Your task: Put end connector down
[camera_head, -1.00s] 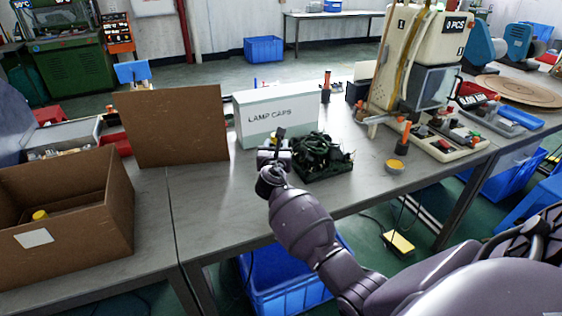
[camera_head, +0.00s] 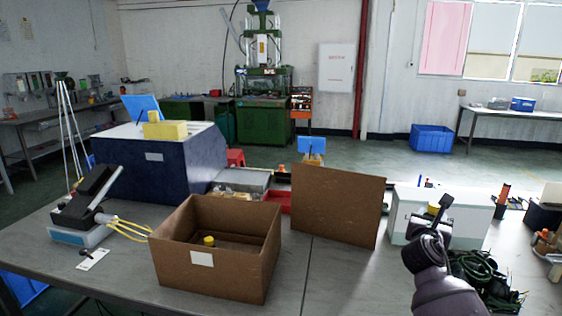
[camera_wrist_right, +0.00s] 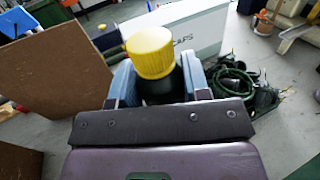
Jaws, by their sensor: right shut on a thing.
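My right gripper (camera_head: 434,228) is raised at the right of the head view, in front of the white lamp caps box. In the right wrist view my right gripper (camera_wrist_right: 160,82) is shut on the end connector (camera_wrist_right: 151,53), which has a yellow ribbed cap and a dark body between the blue-grey fingers. In the head view only a small yellow part of the end connector (camera_head: 433,209) shows. A brown open carton (camera_head: 215,268) stands left of middle, with another yellow-capped piece (camera_head: 209,241) inside. My left gripper is not in view.
A brown upright board (camera_head: 338,205) stands between the carton and the white box (camera_head: 404,203). Dark green coiled cables (camera_head: 478,270) lie right of my gripper. A black device (camera_head: 88,205) with yellow leads stands at left. The tabletop in front of the board is bare.

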